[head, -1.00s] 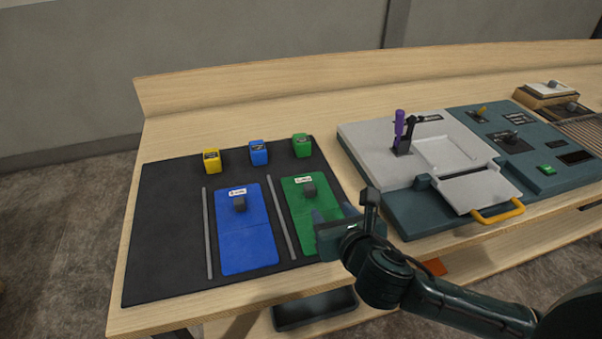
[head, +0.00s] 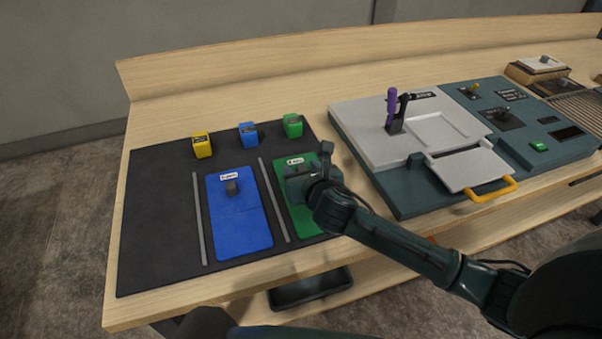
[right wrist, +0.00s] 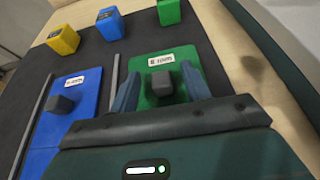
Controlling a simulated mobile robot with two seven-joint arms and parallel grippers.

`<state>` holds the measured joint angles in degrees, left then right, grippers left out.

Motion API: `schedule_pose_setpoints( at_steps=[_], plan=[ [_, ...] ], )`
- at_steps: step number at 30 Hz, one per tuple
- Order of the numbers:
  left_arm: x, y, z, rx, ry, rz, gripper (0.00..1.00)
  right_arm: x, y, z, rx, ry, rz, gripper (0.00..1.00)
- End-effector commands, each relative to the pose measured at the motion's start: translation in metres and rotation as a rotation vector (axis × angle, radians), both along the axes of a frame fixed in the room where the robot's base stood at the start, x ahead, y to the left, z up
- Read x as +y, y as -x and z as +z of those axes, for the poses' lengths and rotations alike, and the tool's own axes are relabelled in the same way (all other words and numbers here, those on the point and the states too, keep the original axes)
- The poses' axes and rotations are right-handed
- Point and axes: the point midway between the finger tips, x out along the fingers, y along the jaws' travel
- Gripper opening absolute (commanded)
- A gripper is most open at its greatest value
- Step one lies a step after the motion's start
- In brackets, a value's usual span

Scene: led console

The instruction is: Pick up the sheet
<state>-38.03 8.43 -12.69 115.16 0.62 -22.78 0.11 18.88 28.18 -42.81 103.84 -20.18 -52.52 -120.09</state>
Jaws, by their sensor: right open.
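A green sheet (head: 302,218) with a white label and a dark grey knob lies on the black mat. A blue sheet (head: 240,220) with its own label and knob (head: 232,187) lies to its left. My right gripper (head: 305,172) is over the upper part of the green sheet and hides its knob in the head view. In the right wrist view the green sheet's knob (right wrist: 162,80) shows between the two open fingers, with a gap on each side. I cannot tell whether the fingertips are down at knob height. My left gripper is not in view.
Yellow (head: 202,146), blue (head: 248,134) and green (head: 292,125) blocks stand along the back of the mat (head: 155,230). Thin grey bars (head: 199,220) flank the blue sheet. A console (head: 400,185) with a purple-handled lever (head: 391,105) and yellow handle (head: 490,190) stands to the right.

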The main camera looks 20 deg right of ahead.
Motion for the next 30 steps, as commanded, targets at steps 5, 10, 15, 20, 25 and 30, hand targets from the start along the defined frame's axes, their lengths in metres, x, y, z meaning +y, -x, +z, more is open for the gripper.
schedule_pose_setpoints(
  at_steps=[5,10,15,20,25,30],
  plan=[
    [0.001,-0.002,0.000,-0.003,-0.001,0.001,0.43,-0.001,-0.015,-0.006,0.000,0.001,-0.001,0.47],
    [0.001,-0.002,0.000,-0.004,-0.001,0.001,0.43,-0.001,-0.016,-0.007,0.000,0.001,0.000,0.47],
    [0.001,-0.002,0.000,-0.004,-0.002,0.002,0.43,-0.001,-0.016,-0.007,0.000,0.001,-0.001,0.39],
    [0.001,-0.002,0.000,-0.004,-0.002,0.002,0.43,-0.001,-0.016,-0.007,0.000,0.001,-0.001,0.26],
    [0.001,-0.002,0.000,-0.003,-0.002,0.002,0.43,-0.001,-0.016,-0.007,0.001,0.001,-0.001,0.12],
    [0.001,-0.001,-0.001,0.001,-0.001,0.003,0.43,-0.001,-0.016,-0.007,0.001,0.001,-0.001,0.00]
  ],
)
